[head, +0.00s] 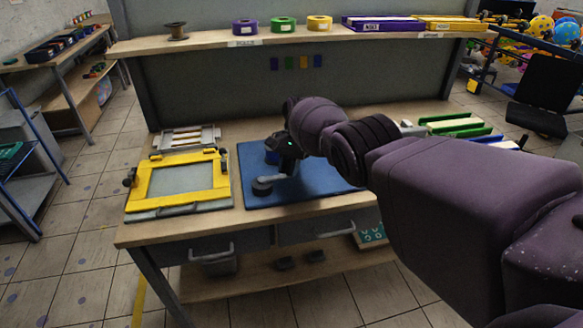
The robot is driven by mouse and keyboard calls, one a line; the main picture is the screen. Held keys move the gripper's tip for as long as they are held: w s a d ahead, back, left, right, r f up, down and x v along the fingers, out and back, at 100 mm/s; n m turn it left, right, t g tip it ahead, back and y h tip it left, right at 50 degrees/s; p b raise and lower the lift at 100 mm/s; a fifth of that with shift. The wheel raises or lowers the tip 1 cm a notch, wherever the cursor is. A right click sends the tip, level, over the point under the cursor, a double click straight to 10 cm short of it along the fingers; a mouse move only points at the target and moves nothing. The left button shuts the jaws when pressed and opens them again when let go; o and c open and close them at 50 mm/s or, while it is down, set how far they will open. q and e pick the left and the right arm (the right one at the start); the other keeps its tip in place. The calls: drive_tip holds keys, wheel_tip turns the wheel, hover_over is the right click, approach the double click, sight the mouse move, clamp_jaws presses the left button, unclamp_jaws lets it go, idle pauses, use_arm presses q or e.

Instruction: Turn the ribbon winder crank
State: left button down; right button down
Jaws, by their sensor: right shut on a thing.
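The ribbon winder (263,187) sits on a blue mat (320,186) on the workbench. Its low grey and dark parts show just below and left of my right gripper, and the rest is hidden by the gripper and my right arm. My right gripper (281,158) reaches in from the right, over the left half of the mat. It is shut on the winder's crank, though the gripper body largely hides the grip and the handle. My left gripper is not in view.
A yellow-framed screen press (178,181) stands left of the mat. A shelf (220,42) above the bench's back edge holds ribbon spools and trays. Green and yellow trays (460,127) lie on the bench at right. The bench's front strip is clear.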

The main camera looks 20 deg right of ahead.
drive_tip(key=shift+s, duration=0.15)
idle(0.4)
drive_tip(key=c, duration=0.9)
unclamp_jaws()
drive_tip(key=shift+c, duration=0.2)
drive_tip(key=b+v, duration=0.2)
drive_tip(key=v, duration=0.8)
drive_tip(key=shift+r, duration=0.35)
drive_tip(key=shift+d, duration=0.1)
